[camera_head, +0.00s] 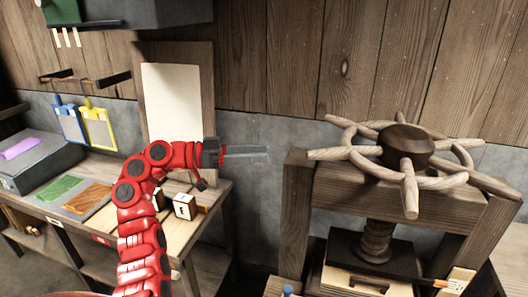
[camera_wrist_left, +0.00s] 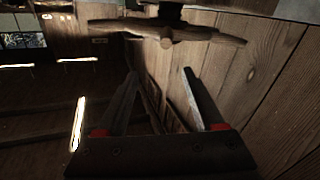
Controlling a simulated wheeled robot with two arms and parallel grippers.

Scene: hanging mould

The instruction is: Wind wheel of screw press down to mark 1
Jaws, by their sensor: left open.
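The wooden wheel (camera_head: 455,178) of the screw press has a dark round hub (camera_head: 405,143) and several spoke handles. It sits on top of the heavy wooden press frame (camera_head: 296,215) at the right. The wooden screw (camera_head: 376,240) runs down below the crossbeam. A pale tag (camera_head: 460,277) with an orange pointer is at the lower right; its marks are too small to read. My left gripper (camera_head: 266,154) is open and empty, left of the wheel and apart from it. In the left wrist view the open fingers (camera_wrist_left: 158,75) point towards the wheel (camera_wrist_left: 205,33). My right gripper is not in view.
A workbench (camera_head: 215,205) at the left holds a white block (camera_head: 185,206) and green and orange panels. A pale board (camera_head: 172,105) leans on the wall behind my left arm. Blue and yellow clipboards hang further left. The space between gripper and wheel looks clear.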

